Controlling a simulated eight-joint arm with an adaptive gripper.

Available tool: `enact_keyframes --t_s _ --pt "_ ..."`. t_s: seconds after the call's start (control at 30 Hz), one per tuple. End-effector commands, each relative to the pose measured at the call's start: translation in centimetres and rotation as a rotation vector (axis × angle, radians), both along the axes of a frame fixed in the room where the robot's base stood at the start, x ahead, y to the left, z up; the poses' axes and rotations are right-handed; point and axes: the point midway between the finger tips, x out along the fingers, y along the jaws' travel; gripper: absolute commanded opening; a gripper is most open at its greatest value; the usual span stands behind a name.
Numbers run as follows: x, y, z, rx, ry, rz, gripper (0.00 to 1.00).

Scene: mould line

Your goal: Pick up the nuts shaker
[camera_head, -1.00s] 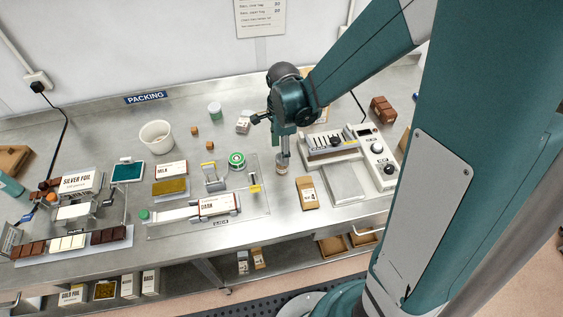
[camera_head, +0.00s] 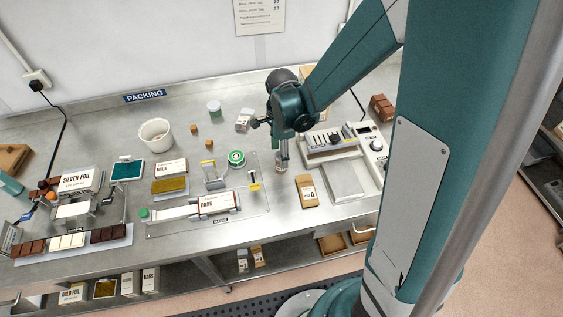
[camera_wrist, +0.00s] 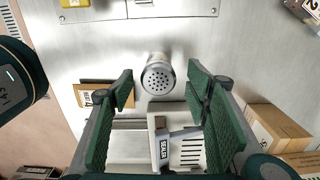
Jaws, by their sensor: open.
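The shaker (camera_wrist: 158,76), a small upright container with a round perforated grey lid, stands on the steel bench in the wrist view. No label on it can be read. In the head view the shaker (camera_head: 281,169) is small and partly covered from above by my gripper (camera_head: 283,156). In the wrist view my gripper (camera_wrist: 161,82) is open, with one green-padded finger on each side of the shaker's line. The lid shows between and just beyond the fingertips, with gaps on both sides. I cannot tell how far above it they are.
A white tub (camera_head: 156,133) is farther left. Bare bench surrounds the shaker.

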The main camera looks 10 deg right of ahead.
Motion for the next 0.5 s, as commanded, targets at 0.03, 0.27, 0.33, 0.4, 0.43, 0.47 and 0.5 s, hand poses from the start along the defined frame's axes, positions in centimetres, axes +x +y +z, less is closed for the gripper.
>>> enact_keyframes --t_s 0.03,0.27,0.33,0.4,0.43,0.47,0.5 --pt "-0.02 0.0 -0.04 0.0 0.0 0.0 0.48" --pt "-0.03 0.0 -0.04 0.0 0.0 0.0 0.48" --pt "-0.03 0.0 -0.07 0.0 0.0 0.0 0.48" --pt "-0.04 0.01 -0.19 0.0 0.0 0.0 0.48" --pt "-0.05 0.01 -0.27 0.0 0.0 0.0 0.48" --pt "-0.06 0.02 -0.37 0.0 0.0 0.0 0.48" --pt "-0.09 0.03 -0.55 0.0 0.0 0.0 0.48"
